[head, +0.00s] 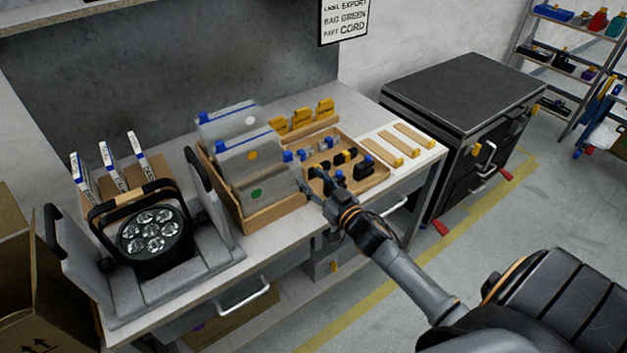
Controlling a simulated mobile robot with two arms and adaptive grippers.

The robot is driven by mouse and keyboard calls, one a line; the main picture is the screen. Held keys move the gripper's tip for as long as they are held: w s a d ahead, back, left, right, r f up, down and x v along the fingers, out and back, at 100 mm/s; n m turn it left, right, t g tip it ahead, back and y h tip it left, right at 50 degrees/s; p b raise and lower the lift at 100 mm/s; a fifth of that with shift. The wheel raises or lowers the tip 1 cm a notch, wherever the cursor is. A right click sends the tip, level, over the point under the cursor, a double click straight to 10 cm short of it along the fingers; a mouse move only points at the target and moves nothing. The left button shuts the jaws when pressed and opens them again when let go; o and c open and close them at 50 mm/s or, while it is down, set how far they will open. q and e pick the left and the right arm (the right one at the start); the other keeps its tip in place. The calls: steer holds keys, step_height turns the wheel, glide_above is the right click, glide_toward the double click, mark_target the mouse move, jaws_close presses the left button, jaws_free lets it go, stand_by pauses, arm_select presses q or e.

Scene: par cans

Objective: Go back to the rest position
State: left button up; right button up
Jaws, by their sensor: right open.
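My right gripper (316,190) reaches in from the lower right. It is open, over the front edge of the workbench, close to the wooden tray of small parts. No held object shows between its fingers. My left gripper is not in the head view. A black par can (150,232) with several round lenses sits in a grey cradle (190,285) on the left of the bench.
The workbench (280,232) holds a wooden box (272,213) with grey bags, a parts tray (378,178) and a white board with wooden strips (402,140). A dark cabinet (465,90) stands to the right.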

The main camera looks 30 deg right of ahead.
stand_by(0.4)
steer(key=s+a+f+g+h, duration=0.1)
steer(key=s+a+f+g, duration=0.3)
steer(key=s, duration=0.4)
steer(key=s+a+f+g+h, duration=0.1)
steer(key=s+a+f+g, duration=0.3)
steer(key=s, duration=0.3)
steer(key=s+a+n+g+y, duration=0.1)
steer(key=s+a+g, duration=0.2)
steer(key=s, duration=0.5)
steer(key=s+a+g+y, duration=0.1)
steer(key=s+a+g, duration=0.25)
steer(key=s, duration=0.45)
step_height(320, 180, down, 26)
steer(key=s+g, duration=0.1)
steer(key=s, duration=0.1)
steer(key=s+d+f+n+g+b, duration=0.1)
steer(key=s+d+f, duration=0.1)
steer(key=s+f, duration=1.4)
steer(key=shift+s+d+f+h, duration=0.15)
steer(key=shift+d+f+h, duration=0.2)
steer(key=shift+f, duration=0.25)
